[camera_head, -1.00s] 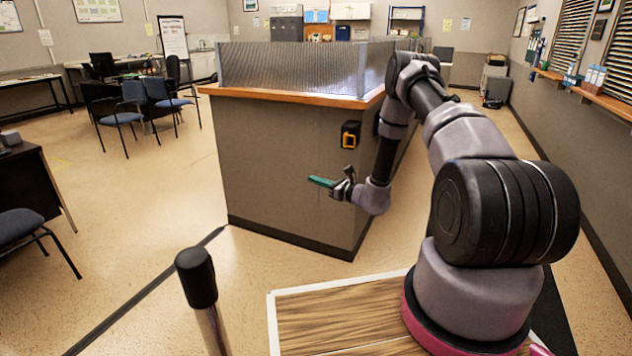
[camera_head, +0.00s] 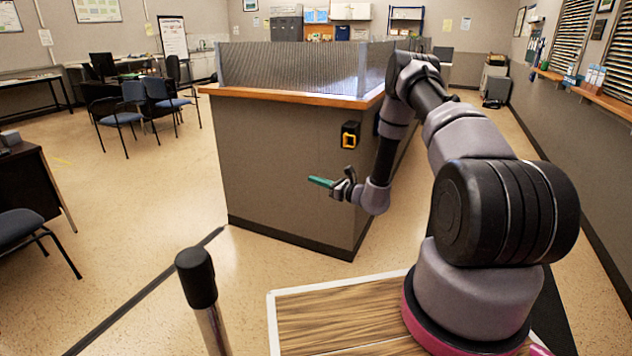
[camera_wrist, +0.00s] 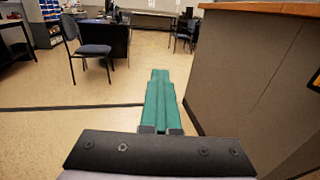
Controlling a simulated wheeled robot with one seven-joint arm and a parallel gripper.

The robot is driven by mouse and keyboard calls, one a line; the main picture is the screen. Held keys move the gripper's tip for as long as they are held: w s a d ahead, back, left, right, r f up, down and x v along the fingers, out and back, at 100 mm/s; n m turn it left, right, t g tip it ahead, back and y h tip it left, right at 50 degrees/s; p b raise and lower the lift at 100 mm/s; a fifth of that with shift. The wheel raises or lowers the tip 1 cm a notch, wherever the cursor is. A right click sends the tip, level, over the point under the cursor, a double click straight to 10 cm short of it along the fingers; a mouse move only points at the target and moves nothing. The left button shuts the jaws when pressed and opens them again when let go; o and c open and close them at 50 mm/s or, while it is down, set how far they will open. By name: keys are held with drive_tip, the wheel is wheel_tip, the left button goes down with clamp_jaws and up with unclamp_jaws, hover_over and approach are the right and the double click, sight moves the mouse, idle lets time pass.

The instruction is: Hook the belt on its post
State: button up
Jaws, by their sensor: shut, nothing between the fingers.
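A black belt housing with a yellow-orange front (camera_head: 349,135) is fixed to the end panel of the grey counter. No stretched-out belt strap shows. A post with a black rounded top (camera_head: 197,278) and a metallic shaft stands in the near foreground, left of my arm; its base is out of frame. My gripper (camera_head: 321,182), with green fingers, is below and slightly left of the belt housing in the picture, apart from it. It points left. In the wrist view the green fingers (camera_wrist: 159,78) lie together, shut and empty.
The counter (camera_head: 280,170) has a wooden top edge and a ribbed translucent screen (camera_head: 290,68). Blue chairs (camera_head: 120,118) and desks stand at the left. The floor (camera_head: 165,200) between the post and the counter is clear, crossed by a dark line.

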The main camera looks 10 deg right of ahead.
drive_tip(key=o, duration=0.7)
drive_tip(key=shift+c, duration=0.2)
drive_tip(key=v, duration=1)
drive_tip(key=shift+s+d, duration=0.25)
drive_tip(key=shift+s, duration=0.1)
